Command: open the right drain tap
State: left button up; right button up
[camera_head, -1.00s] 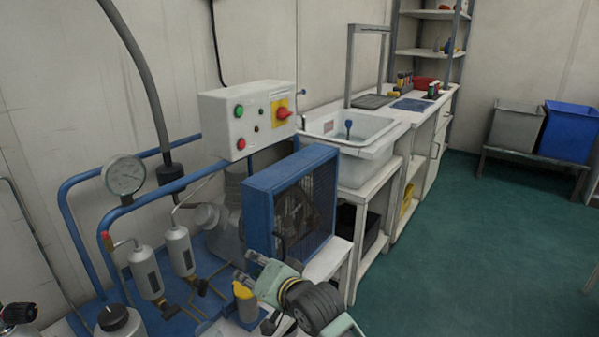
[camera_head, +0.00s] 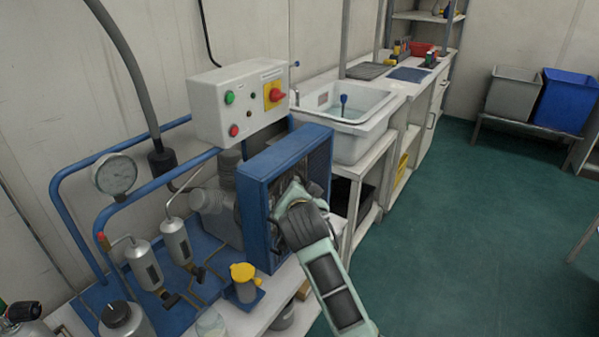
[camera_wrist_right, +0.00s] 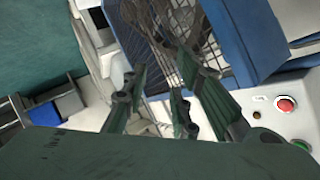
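Two silver filter bottles stand at the left of the compressor bench, each with a small dark tap at its foot. The right drain tap (camera_head: 196,272) is under the right bottle (camera_head: 176,241); the left drain tap (camera_head: 169,298) is under the left bottle (camera_head: 143,263). Its handle is too small to read clearly. My right gripper (camera_head: 292,190) is up in front of the blue fan guard (camera_head: 254,222), well to the right of the taps. In the right wrist view its fingers (camera_wrist_right: 163,72) are apart with nothing between them. My left gripper is out of view.
A yellow-capped cup (camera_head: 245,283) stands on the bench between the taps and my right arm. A control box (camera_head: 240,104) with a red switch, a gauge (camera_head: 115,174) and blue pipes are behind. A sink (camera_head: 345,110) is further back. Green floor at the right is clear.

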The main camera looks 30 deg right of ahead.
jog(key=shift+m+h, duration=0.7)
jog(key=shift+m, duration=0.1)
jog(key=shift+w+d+r, duration=0.3)
jog(key=shift+d+r, duration=0.05)
jog(key=shift+r, duration=0.3)
jog(key=shift+w+d+r, duration=0.35)
jog(key=shift+d+r, duration=0.05)
jog(key=shift+r, duration=0.25)
jog(key=shift+w+d+r, duration=0.3)
jog(key=shift+d+r, duration=0.05)
jog(key=shift+r, duration=0.3)
jog(key=shift+c, duration=0.6)
